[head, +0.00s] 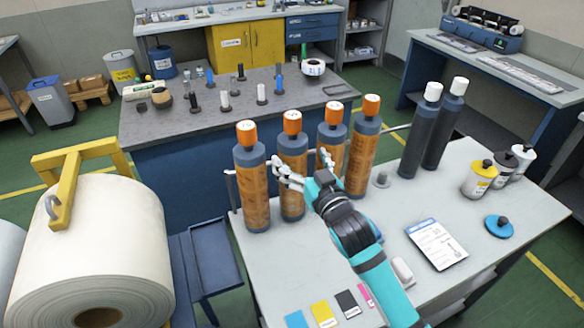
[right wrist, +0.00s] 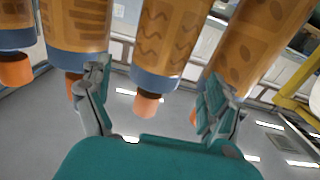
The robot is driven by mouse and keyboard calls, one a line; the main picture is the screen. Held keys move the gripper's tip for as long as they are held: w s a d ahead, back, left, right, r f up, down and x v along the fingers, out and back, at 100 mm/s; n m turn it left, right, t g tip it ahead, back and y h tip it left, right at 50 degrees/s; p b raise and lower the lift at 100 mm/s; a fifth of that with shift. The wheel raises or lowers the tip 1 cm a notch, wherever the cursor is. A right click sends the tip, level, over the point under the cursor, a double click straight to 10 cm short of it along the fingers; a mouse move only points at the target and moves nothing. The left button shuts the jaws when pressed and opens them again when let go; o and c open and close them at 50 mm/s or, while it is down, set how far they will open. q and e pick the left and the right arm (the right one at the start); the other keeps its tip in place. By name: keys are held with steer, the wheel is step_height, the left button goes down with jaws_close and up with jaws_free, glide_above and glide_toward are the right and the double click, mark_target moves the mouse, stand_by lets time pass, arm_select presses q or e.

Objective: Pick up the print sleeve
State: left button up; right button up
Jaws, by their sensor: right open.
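Several upright print sleeves with orange patterned bodies, dark grey ends and orange caps stand in a row on the near table: the leftmost (head: 251,190), the second (head: 293,160), the third (head: 331,140) and the rightmost (head: 361,160). My right gripper (head: 305,168) is open and empty, at the near side of the middle two. In the right wrist view the picture is upside down; a wavy-patterned sleeve (right wrist: 164,38) shows between and beyond the open fingers (right wrist: 155,100), with no clear contact. My left gripper is not in view.
Two dark cylinders with white caps (head: 419,130) stand right of the row. A clipboard sheet (head: 437,243), coloured cards (head: 322,313), a blue disc (head: 499,226) and containers (head: 479,180) lie or stand on the table (head: 400,210). A large white roll (head: 95,240) is at left.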

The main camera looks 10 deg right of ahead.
steer(key=shift+w+a+r+p, duration=0.1)
steer(key=shift+w+r+p, duration=0.15)
steer(key=shift+w, duration=0.2)
steer(key=shift+w+r+p, duration=0.15)
steer(key=shift+w+p, duration=0.1)
steer(key=shift+w, duration=0.2)
steer(key=w, duration=0.2)
steer(key=w+p, duration=0.1)
steer(key=shift+w+a, duration=0.25)
steer(key=shift+a, duration=0.05)
steer(key=shift+w+f, duration=0.15)
steer(key=shift+w, duration=0.05)
steer(key=shift+s, duration=0.1)
steer(key=shift+c, duration=0.6)
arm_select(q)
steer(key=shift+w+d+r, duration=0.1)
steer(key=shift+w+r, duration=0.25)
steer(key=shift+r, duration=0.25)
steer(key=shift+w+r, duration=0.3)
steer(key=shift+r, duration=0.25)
arm_select(e)
steer(key=c, duration=1.3)
